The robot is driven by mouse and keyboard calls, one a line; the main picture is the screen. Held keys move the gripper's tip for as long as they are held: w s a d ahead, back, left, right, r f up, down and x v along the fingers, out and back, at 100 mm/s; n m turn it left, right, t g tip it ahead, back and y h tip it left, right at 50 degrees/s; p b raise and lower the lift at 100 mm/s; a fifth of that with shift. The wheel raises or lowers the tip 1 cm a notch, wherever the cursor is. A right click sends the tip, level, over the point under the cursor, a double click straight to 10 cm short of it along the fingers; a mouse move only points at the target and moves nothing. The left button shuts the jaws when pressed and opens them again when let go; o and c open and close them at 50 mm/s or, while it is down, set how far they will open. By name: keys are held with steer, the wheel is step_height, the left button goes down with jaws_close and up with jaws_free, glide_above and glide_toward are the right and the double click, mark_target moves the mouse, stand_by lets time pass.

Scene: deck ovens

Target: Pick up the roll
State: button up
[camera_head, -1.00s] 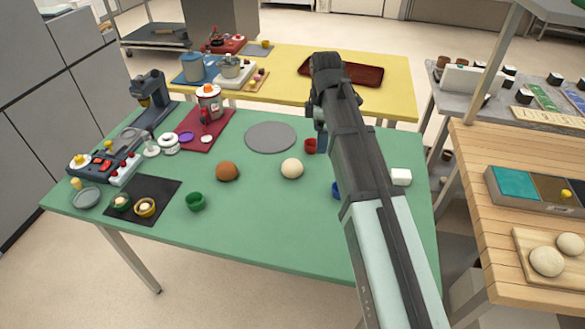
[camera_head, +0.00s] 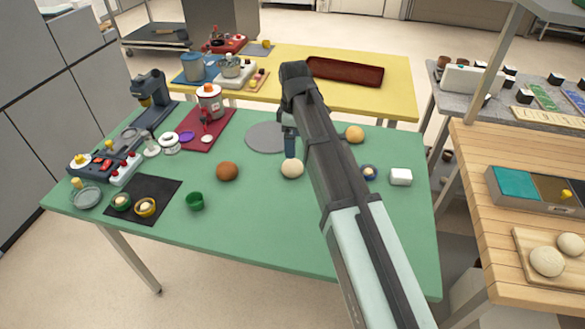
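Several round, bun-like things lie on the green table (camera_head: 262,215), and I cannot tell for sure which is the roll. A brown one (camera_head: 227,171) lies left of centre. A pale cream one (camera_head: 292,169) lies at the middle. A golden-tan one (camera_head: 355,134) lies right of my arm, near the far edge. My gripper (camera_head: 290,154) points down just over the cream one, its tip overlapping the top in the picture. I cannot tell whether they touch. The fingers are small and dark, and their opening is not clear.
A grey round mat (camera_head: 262,137) lies behind the gripper. Toy-like appliances crowd the left side. The table's front middle is clear.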

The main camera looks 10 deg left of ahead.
mark_target(293, 162)
steer(key=shift+s+a+f, duration=0.1)
steer(key=shift+a+f, duration=0.05)
steer(key=shift+f, duration=4.6)
steer(key=c, duration=1.1)
steer(key=shift+r, duration=0.15)
